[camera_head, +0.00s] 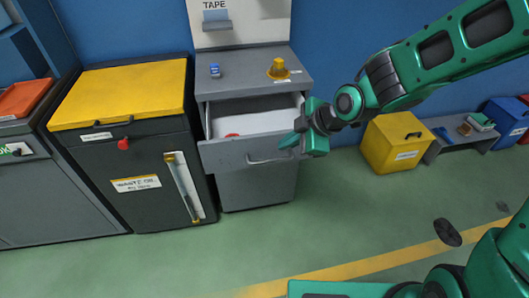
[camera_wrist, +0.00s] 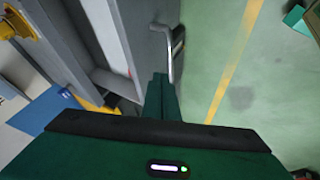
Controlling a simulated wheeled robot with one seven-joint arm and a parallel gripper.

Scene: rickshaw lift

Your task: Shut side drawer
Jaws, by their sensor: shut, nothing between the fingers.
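The drawer (camera_head: 224,152) is pulled out of a grey cabinet (camera_head: 257,186) in the head view. Its inside is white and holds a small red object (camera_head: 232,135). A bar handle (camera_head: 270,160) runs across its front. My gripper (camera_head: 290,144) is shut and empty at the right end of the drawer front. In the wrist view the shut fingers (camera_wrist: 161,98) lie close to the drawer front and its metal handle (camera_wrist: 168,50). I cannot tell whether they touch it.
On the cabinet top stand a yellow item (camera_head: 278,70) and a small blue item (camera_head: 215,71). A dark cabinet with a yellow lid (camera_head: 120,92) stands to the left. A yellow box (camera_head: 391,144) and a low bench (camera_head: 455,137) are to the right.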

